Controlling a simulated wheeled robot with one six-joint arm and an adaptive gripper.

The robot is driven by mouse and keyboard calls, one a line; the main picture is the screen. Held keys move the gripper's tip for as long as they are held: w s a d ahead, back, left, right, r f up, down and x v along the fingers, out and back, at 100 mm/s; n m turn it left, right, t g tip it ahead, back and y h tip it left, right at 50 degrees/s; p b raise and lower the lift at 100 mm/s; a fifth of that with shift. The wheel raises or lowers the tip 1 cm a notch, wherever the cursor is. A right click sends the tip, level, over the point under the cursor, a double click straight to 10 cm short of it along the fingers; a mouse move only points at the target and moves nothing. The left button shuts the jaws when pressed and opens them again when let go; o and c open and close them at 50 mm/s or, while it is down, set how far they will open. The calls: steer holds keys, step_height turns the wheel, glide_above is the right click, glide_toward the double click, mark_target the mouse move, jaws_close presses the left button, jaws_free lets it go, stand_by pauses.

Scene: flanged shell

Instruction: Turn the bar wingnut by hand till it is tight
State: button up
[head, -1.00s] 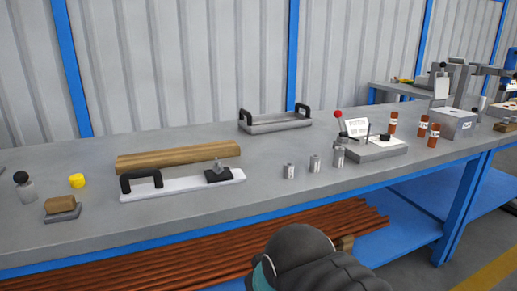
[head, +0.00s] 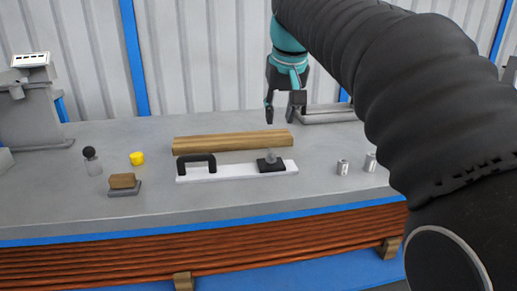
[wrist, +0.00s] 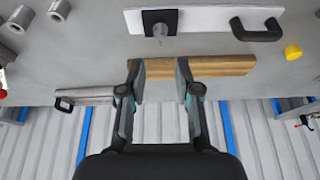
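The bar wingnut (head: 270,156) is a small grey piece standing on a black square block (head: 271,166) at the right end of a white bar (head: 230,172) with a black handle. It also shows in the wrist view (wrist: 160,31) on its black block. My gripper (head: 283,112) hangs above the bench behind the wingnut, pointing down, apart from it. In the wrist view my gripper (wrist: 161,77) has its two fingers spread with nothing between them but the view of a wooden bar beyond.
The wooden bar (head: 228,141) lies behind the white bar. A yellow piece (head: 137,158), a black-knobbed piece (head: 92,161) and a wooden-topped block (head: 123,183) stand left. Grey cylinders (head: 343,167) stand right. A grey handled tray (head: 328,113) lies behind, partly hidden by my arm.

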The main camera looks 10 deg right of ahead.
mark_target(273, 154)
steer(key=x, duration=1.3)
steer(key=shift+w+f, duration=0.25)
jaws_close()
